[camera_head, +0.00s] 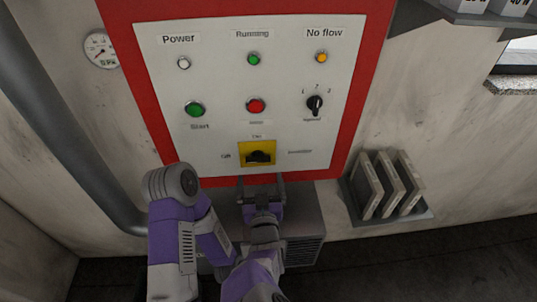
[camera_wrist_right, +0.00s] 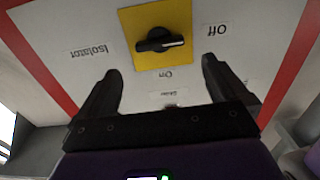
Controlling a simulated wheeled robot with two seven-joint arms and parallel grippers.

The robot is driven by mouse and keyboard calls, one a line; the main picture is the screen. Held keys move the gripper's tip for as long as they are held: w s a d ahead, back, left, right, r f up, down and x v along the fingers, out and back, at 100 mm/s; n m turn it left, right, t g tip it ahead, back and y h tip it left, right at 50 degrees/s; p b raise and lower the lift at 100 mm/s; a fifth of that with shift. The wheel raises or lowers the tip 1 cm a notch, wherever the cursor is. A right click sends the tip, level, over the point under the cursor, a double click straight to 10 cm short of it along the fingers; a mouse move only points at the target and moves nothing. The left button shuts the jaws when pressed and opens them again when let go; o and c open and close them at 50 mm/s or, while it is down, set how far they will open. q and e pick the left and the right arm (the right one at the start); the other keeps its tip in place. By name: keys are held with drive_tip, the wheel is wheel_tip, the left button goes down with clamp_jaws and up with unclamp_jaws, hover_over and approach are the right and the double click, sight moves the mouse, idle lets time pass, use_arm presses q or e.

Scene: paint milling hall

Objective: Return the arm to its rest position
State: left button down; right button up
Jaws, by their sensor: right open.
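My right gripper (camera_head: 261,185) is open and empty, just below the lower edge of the control panel (camera_head: 215,75). In the right wrist view its two dark fingers (camera_wrist_right: 160,90) stand apart, with the panel face beyond them. A black rotary switch on a yellow plate (camera_head: 257,153) is just above the fingertips in the head view. It also shows in the right wrist view (camera_wrist_right: 160,40), beyond the gap between the fingers, and no finger touches it there. My purple and grey right arm comes up from the bottom of the head view. My left gripper is not in view.
The panel has a red frame (camera_head: 125,70), lamps, a green button (camera_head: 194,109), a red button (camera_head: 256,106) and a black selector knob (camera_head: 315,104). A grey box (camera_head: 305,225) sits below it. A rack with grey plates (camera_head: 385,185) is at right, a dark pipe (camera_head: 60,120) at left.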

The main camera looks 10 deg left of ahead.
drive_tip(key=s+d+f+m+g+h+b, duration=0.15)
drive_tip(key=d+f+g, duration=0.25)
drive_tip(key=d+f, duration=0.6)
drive_tip(key=w+d+f+m+g+h, duration=0.15)
drive_tip(key=d+f+g+h, duration=0.35)
drive_tip(key=f, duration=1)
drive_tip(key=s+d+f+m+g+y, duration=0.1)
drive_tip(key=s+d+f+g+y, duration=0.1)
drive_tip(key=s+f, duration=0.4)
drive_tip(key=s+d+f+m+g+y, duration=0.2)
drive_tip(key=s+d+f+g, duration=0.3)
drive_tip(key=s, duration=0.7)
drive_tip(key=shift+d+f+g+y+b, duration=0.2)
drive_tip(key=shift+f+g+y+b, duration=0.2)
drive_tip(key=shift+y, duration=0.15)
